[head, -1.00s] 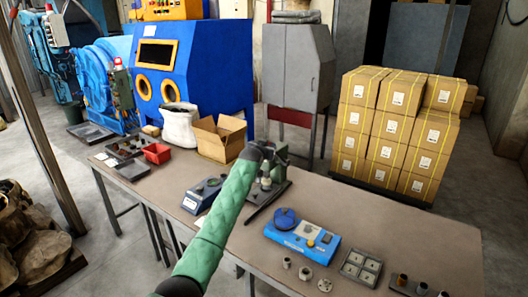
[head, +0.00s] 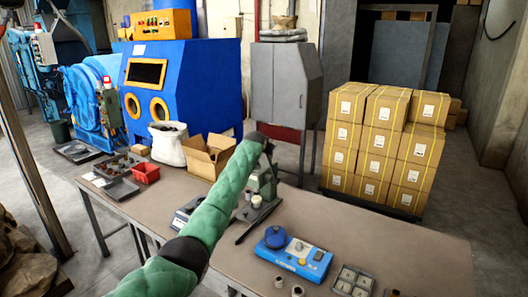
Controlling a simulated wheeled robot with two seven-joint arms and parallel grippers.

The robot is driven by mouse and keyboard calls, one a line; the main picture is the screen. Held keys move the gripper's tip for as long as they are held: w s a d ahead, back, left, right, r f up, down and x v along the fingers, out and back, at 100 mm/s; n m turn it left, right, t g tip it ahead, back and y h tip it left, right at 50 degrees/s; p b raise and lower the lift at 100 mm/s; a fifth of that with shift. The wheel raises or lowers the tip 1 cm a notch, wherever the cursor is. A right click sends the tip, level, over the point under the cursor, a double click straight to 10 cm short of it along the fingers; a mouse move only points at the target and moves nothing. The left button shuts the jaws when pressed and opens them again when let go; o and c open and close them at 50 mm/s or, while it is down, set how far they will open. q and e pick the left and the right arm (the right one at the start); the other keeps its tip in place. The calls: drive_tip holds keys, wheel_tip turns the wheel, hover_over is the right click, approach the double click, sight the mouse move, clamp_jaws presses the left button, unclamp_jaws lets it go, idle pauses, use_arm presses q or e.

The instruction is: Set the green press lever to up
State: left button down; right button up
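The green press (head: 263,181) stands on the table (head: 345,240), right of the cardboard box, with a dark base and a small pale cup (head: 256,201) on it. My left arm, in a green quilted sleeve, comes in from the bottom left and reaches to the top of the press. My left gripper (head: 264,142) is a dark shape at the press head. Its fingers are too small and hidden to read, and I cannot tell whether it touches the lever. The lever is not clearly distinguishable here. A dark bar (head: 249,232) sticks out at the base's front left. My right gripper is out of view.
A blue device (head: 293,255) with a round knob sits front right, with small cups and a sectioned tray (head: 353,282) near it. A scale (head: 188,212) is partly behind my arm. An open cardboard box (head: 208,156) and a red bin (head: 146,173) stand left.

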use_arm(q)
drive_tip(key=shift+r, duration=0.35)
drive_tip(key=c, duration=1.4)
unclamp_jaws()
drive_tip(key=o, duration=0.3)
drive_tip(key=shift+w+d, duration=0.1)
drive_tip(key=shift+w, duration=0.05)
drive_tip(key=shift+o, duration=0.2)
drive_tip(key=shift+d+f, duration=0.1)
drive_tip(key=shift+f, duration=0.2)
